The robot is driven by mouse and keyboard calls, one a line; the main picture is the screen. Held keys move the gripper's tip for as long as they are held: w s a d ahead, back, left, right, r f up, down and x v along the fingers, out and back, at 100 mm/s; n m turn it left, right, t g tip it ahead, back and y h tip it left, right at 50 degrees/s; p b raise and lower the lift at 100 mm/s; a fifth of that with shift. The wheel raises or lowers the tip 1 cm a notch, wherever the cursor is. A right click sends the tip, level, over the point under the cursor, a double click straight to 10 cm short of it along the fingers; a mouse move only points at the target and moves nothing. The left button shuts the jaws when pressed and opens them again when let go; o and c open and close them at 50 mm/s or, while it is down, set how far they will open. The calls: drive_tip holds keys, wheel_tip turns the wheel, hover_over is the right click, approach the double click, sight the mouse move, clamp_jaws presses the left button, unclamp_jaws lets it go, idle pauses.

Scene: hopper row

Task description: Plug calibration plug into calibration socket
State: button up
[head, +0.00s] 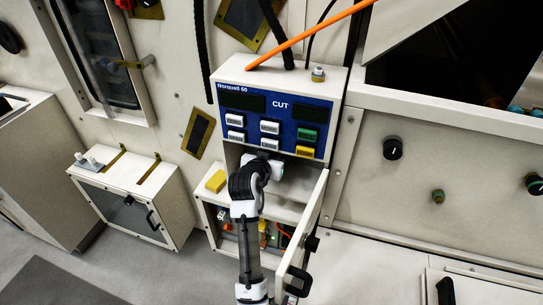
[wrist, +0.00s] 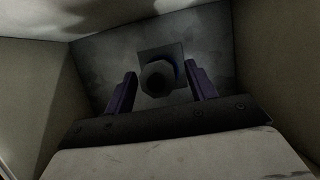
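In the wrist view, a dark round piece (wrist: 157,78) stands out from a square plate (wrist: 148,54) on the back wall of a shadowed recess. I cannot tell whether it is the calibration plug, the calibration socket, or one in the other. My gripper (wrist: 160,70) has its two fingers spread, one on each side of this piece. A narrow gap shows on both sides, so it appears open and not clamped. In the head view my arm reaches into the recess under the blue panel (head: 272,121); my fingers and the round piece are hidden there.
The recess walls are close on both sides of my gripper. An open cabinet door (head: 312,215) stands just right of my arm. A yellow block (head: 216,181) lies on the ledge to the left. An orange cable (head: 310,33) crosses above the panel box.

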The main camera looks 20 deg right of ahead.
drive_tip(key=b+v, duration=0.3)
drive_tip(key=v, duration=1)
drive_tip(key=shift+s+a, duration=0.15)
drive_tip(key=shift+s, duration=0.15)
drive_tip(key=shift+r, duration=0.2)
